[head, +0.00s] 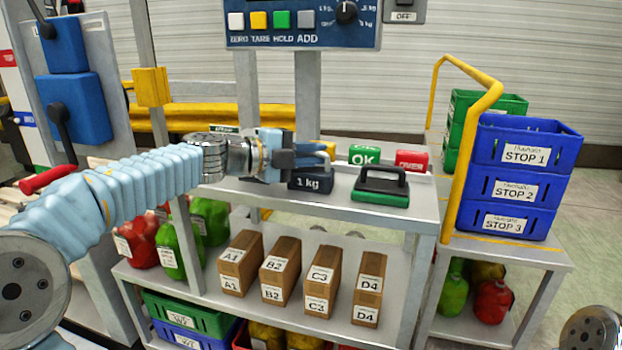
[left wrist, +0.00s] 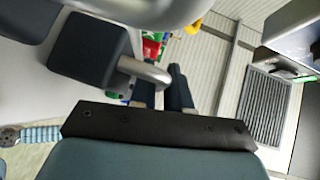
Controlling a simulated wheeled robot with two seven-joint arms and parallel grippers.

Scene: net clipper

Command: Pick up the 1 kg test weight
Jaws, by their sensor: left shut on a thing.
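The 1 kg test weight (head: 310,184) is a dark block with a white "1 kg" label, at the upper shelf of the grey stand in the head view. My left gripper (head: 322,156) reaches in from the left, right above the block, and hides its top and handle. In the left wrist view the dark weight (left wrist: 92,50) shows at left, with its grey handle between the fingers of the left gripper (left wrist: 163,90). The left gripper is shut on this handle. I cannot tell whether the block touches the shelf. My right gripper is out of view.
A green-based block with a black handle (head: 380,186) stands to the right on the same shelf (head: 410,214). Behind are green OK (head: 364,155) and red (head: 411,160) blocks. A display panel (head: 300,22) hangs above. Blue STOP crates (head: 515,185) stand right, beyond a yellow rail (head: 462,150).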

